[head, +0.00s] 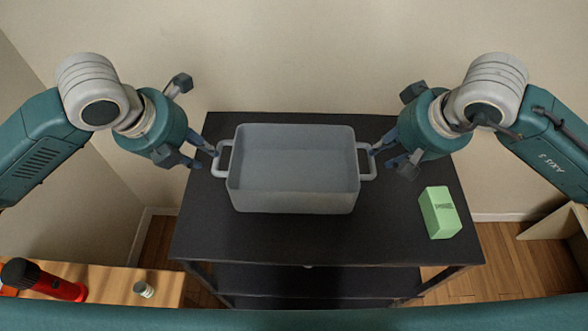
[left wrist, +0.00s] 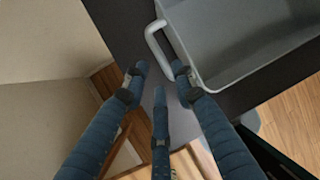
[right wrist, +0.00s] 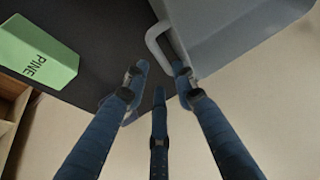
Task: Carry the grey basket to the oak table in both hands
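The grey basket (head: 293,202) is an empty, open rectangular bin with a loop handle at each short end. It stands upright on a black shelf unit (head: 300,245). My left gripper (head: 204,152) is at the basket's left handle (head: 222,158), fingers spread. In the left wrist view the handle (left wrist: 153,36) lies just ahead of the fingertips. My right gripper (head: 383,155) is at the right handle (head: 368,162), also spread; its handle (right wrist: 156,38) shows just ahead of the fingertips in the right wrist view. I cannot tell whether any finger touches. No surface is surely the oak table.
A green box marked PINE (head: 439,212) stands on the black top, right of the basket. A light wooden surface (head: 105,283) at lower left bears a red and black cylindrical object (head: 48,282) and a small jar (head: 144,289). The black top is clear before the basket.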

